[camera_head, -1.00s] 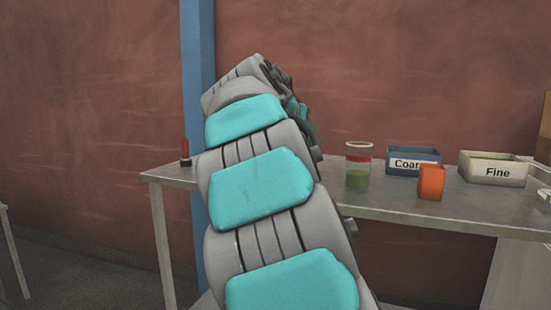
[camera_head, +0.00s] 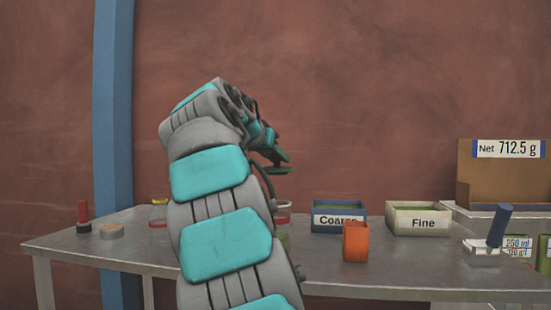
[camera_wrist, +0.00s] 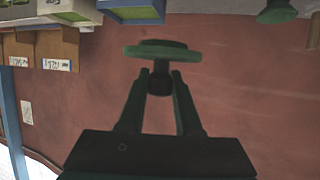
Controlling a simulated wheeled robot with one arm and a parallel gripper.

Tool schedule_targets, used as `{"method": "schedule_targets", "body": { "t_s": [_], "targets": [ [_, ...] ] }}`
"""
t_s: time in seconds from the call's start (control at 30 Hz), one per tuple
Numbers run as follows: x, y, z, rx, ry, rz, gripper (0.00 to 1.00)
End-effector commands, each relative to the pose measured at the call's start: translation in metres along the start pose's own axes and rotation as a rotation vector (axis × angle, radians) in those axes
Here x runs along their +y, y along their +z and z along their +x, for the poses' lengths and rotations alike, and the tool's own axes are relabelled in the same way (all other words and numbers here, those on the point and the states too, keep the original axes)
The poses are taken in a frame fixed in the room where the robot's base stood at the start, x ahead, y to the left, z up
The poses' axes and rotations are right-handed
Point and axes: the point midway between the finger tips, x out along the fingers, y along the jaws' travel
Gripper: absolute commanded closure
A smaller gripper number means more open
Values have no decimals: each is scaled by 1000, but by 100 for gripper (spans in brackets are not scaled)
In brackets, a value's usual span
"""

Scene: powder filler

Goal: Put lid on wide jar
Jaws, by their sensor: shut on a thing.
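My gripper (camera_wrist: 160,88) is shut on the dark knob (camera_wrist: 159,80) of a flat green lid (camera_wrist: 155,50), in the wrist view. In the head view the lid (camera_head: 277,169) hangs tilted beside my arm, above the table. Below it, a clear jar (camera_head: 284,208) with a red band and green content shows at my arm's right edge, mostly hidden. I cannot tell which jar is the wide one.
A blue Coarse bin (camera_head: 338,219), a Fine bin (camera_head: 418,222) and an orange cup (camera_head: 355,242) stand right of my arm. A red-topped item (camera_head: 84,217) and a flat disc (camera_head: 111,231) stand left.

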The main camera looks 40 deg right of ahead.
Motion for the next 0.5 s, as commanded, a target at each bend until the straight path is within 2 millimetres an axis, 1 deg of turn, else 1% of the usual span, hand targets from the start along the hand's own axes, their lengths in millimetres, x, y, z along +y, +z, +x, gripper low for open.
{"method": "schedule_targets", "body": {
  "t_s": [0.17,0.5],
  "targets": [
    [0,2,0,2,2,1,100],
    [0,21,7,2,2,2,100]
  ]
}}
